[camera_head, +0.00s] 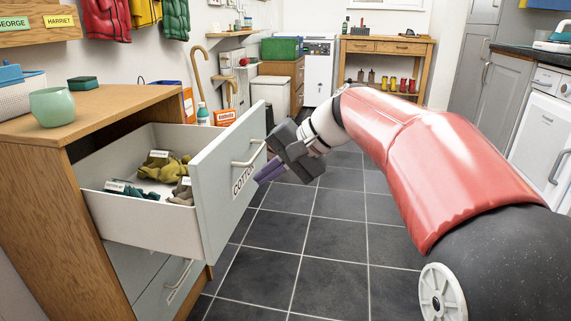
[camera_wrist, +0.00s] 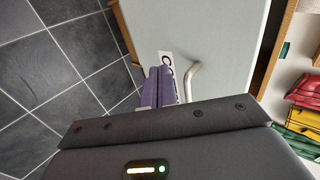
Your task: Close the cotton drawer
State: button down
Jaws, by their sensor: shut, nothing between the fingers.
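The cotton drawer (camera_head: 228,195) is pulled well out of the wooden cabinet (camera_head: 50,215) at the left. Its pale grey front carries a "COTTON" label (camera_head: 243,180) and a bar handle (camera_head: 249,154). Inside lie olive and green gloves with small tags. My gripper (camera_head: 270,171) is shut and empty, its purple fingers just in front of the drawer front. In the wrist view the fingers (camera_wrist: 160,87) point at the front beside the handle (camera_wrist: 190,80) and partly cover the label (camera_wrist: 166,62). I cannot tell whether they touch the front.
A green cup (camera_head: 52,107) and a small green box (camera_head: 82,83) stand on the cabinet top. A lower drawer (camera_head: 165,290) sits beneath the open one. The dark tiled floor (camera_head: 335,225) to the right is clear. A white bin (camera_head: 271,98) stands behind.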

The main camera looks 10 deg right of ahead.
jog(key=shift+w+a+f, duration=0.1)
jog(key=shift+w+a, duration=0.2)
jog(key=shift+a, duration=0.45)
jog(key=shift+w+a+f, duration=0.15)
jog(key=shift+w+a, duration=0.15)
jog(key=shift+a, duration=0.4)
jog(key=shift+w+a+f, duration=0.1)
jog(key=shift+w+a, duration=0.2)
jog(key=shift+a, duration=0.45)
